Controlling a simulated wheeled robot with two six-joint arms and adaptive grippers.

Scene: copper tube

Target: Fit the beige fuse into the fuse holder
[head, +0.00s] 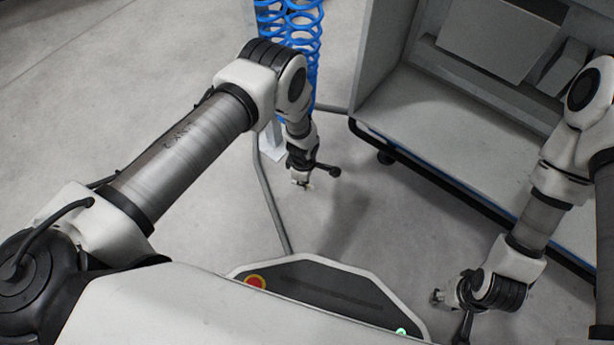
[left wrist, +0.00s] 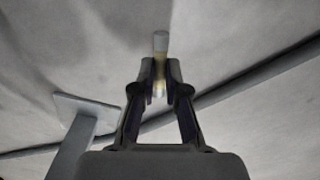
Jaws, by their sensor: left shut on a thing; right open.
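My left gripper (head: 302,181) hangs above the floor left of the workbench. In the left wrist view the left gripper (left wrist: 160,75) is shut on the beige fuse (left wrist: 161,42), a small cylinder with greyish ends and a pale yellow middle. One end of the fuse sticks out past the fingertips. In the head view the fuse is too small to make out clearly. My right gripper (head: 437,297) is at the lower right, open, with nothing visible in it. I cannot see the fuse holder in either view.
A grey workbench (head: 400,110) with a dark edge and castor stands at the upper right. Blue coiled hose (head: 290,20) hangs at the top, around a stand. A grey cable (head: 268,195) lies on the floor. The floor between the arms is clear.

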